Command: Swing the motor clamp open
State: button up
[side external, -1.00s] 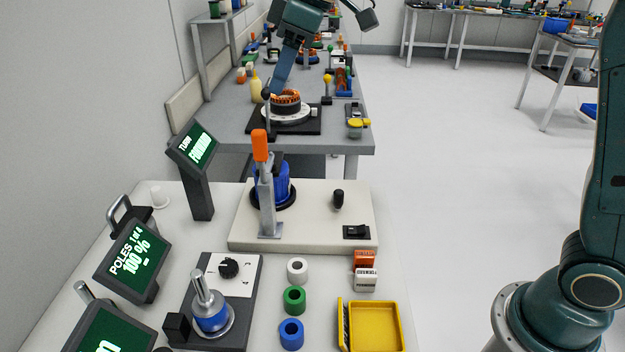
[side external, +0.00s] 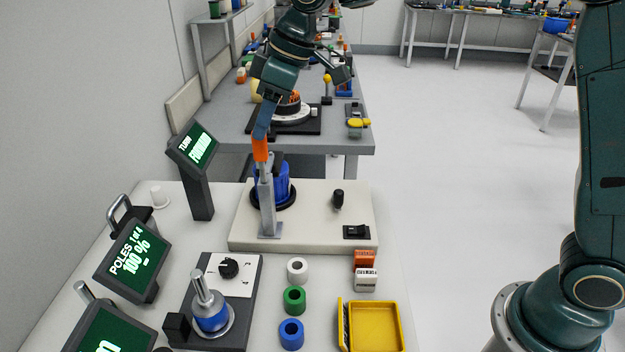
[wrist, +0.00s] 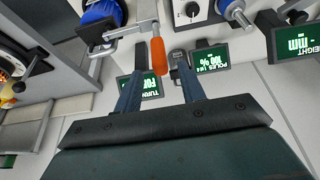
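The motor clamp has an upright orange handle (side external: 261,149) on a grey metal post (side external: 268,210). It stands in front of the blue motor (side external: 284,184) on the cream base plate (side external: 325,222). In the wrist view, the clamp arm (wrist: 125,29) reaches from the post towards the blue motor (wrist: 97,10), with a black part at its end. My gripper (side external: 262,134) is at the top of the handle, pointing down. In the wrist view, the orange handle (wrist: 159,56) lies between my two spread fingers (wrist: 160,62), with gaps on both sides.
A black knob (side external: 338,198) and a switch (side external: 356,231) sit on the base plate to the right. A tilted screen (side external: 193,149) stands left of the clamp. Coloured rings (side external: 294,299) and a yellow tray (side external: 376,326) lie in front.

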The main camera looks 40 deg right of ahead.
aim_at(258, 160)
jog(key=shift+x, duration=2.8)
jog(key=shift+c, duration=0.2)
grip_shut()
